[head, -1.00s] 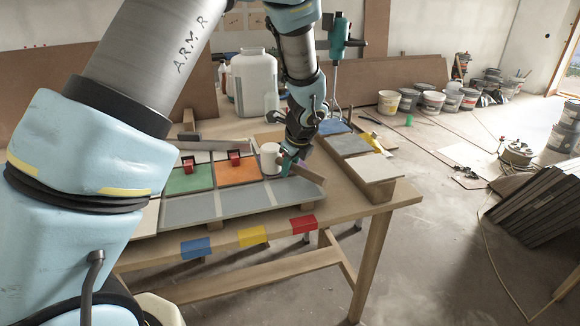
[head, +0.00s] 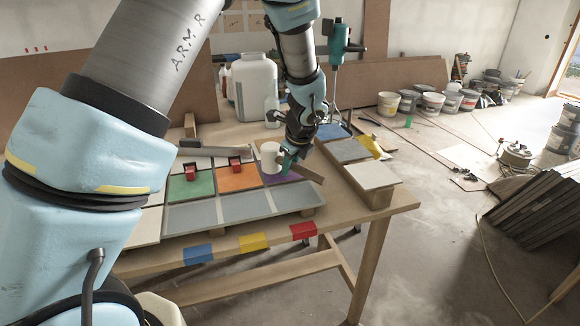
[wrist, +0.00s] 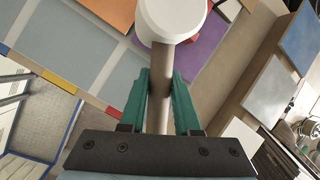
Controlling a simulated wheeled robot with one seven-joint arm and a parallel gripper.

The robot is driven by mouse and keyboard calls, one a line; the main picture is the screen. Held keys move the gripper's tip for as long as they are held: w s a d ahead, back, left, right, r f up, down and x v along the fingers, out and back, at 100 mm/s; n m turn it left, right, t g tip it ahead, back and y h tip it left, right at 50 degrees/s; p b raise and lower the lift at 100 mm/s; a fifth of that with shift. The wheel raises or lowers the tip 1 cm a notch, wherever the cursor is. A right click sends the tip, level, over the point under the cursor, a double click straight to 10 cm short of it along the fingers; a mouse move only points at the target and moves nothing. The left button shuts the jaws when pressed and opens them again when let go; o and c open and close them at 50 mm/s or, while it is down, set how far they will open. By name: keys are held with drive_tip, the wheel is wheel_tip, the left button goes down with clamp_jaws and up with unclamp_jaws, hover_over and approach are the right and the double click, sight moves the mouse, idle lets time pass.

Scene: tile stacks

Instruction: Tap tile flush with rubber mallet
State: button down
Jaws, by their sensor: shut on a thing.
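My gripper (head: 287,160) is shut on the wooden handle of the rubber mallet; in the wrist view its green fingers (wrist: 160,100) clasp the handle (wrist: 162,75) from both sides. The white mallet head (head: 270,157) is held over the purple tile (head: 283,180), and also shows at the top of the wrist view (wrist: 172,18). The purple tile (wrist: 203,45) is partly hidden by the mallet. I cannot tell whether the head touches it. The green tile (head: 191,187) and orange tile (head: 238,178) lie left of it, with grey tiles (head: 245,206) in the front row.
Red clips (head: 235,165) stand on the tile joints. A tile row (head: 365,175) lies on a raised board at the table's right. A white jug (head: 253,88) and bottle stand behind. Blue, yellow and red markers (head: 253,242) line the front edge.

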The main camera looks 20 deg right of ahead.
idle(0.4)
drive_tip(key=shift+f+b, duration=1.3)
drive_tip(key=shift+f, duration=0.25)
drive_tip(key=shift+r, duration=0.2)
drive_tip(key=shift+f, duration=0.1)
drive_tip(key=shift+r+p, duration=1.45)
drive_tip(key=shift+r, duration=0.05)
wheel_tip(320, 180, up, 5)
drive_tip(key=p, duration=0.4)
